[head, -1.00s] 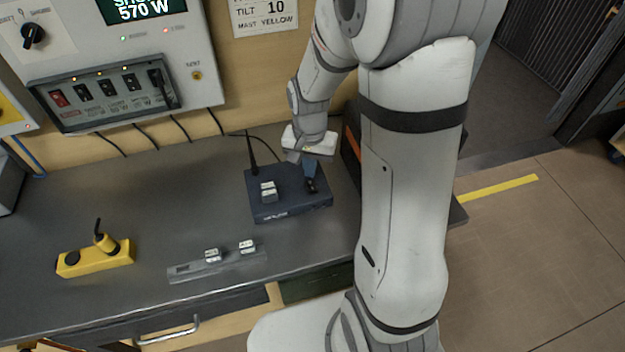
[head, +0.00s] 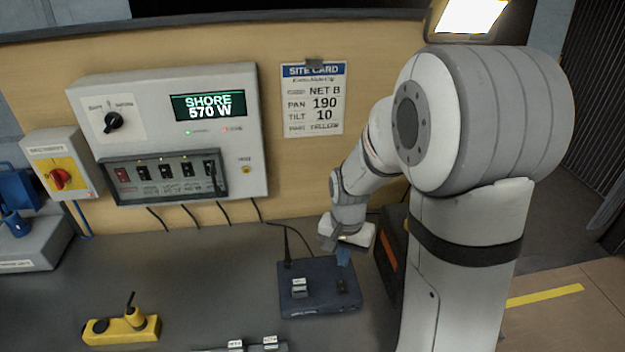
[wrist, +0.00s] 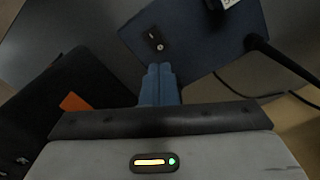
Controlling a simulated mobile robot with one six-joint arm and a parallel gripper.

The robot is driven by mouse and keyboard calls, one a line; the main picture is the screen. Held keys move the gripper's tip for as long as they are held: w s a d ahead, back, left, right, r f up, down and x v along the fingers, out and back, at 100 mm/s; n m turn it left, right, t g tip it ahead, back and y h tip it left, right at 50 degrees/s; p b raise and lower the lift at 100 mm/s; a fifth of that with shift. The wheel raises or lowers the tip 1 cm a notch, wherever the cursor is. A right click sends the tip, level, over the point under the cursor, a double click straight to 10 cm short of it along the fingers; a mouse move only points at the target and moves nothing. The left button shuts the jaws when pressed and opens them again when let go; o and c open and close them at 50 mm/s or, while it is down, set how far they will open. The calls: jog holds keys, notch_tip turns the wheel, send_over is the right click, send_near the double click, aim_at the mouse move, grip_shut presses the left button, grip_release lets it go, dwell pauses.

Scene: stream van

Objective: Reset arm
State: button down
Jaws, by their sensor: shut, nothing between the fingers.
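My gripper (head: 343,257) has blue fingers and hangs over the back right part of a dark blue box (head: 318,303) on the desk. In the wrist view the fingers (wrist: 160,69) are shut together with nothing between them. Their tips appear just below a small black rocker switch (wrist: 155,40) on the box top. The fingers look apart from the switch, though the exact height is hard to tell. My arm is bent, reaching down from the right of the head view.
A black antenna (head: 287,245) rises from the box's back left. A dark case with an orange strip (head: 388,251) stands close right of my gripper. A wall panel (head: 178,135) reads SHORE 570 W. A yellow block (head: 122,329) lies at left; the desk (head: 200,275) between is clear.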

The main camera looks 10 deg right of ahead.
jog(key=s+r+n+t, duration=0.3)
jog(key=s+r+n, duration=0.3)
jog(key=s+r, duration=0.8)
jog(key=shift+d, duration=0.2)
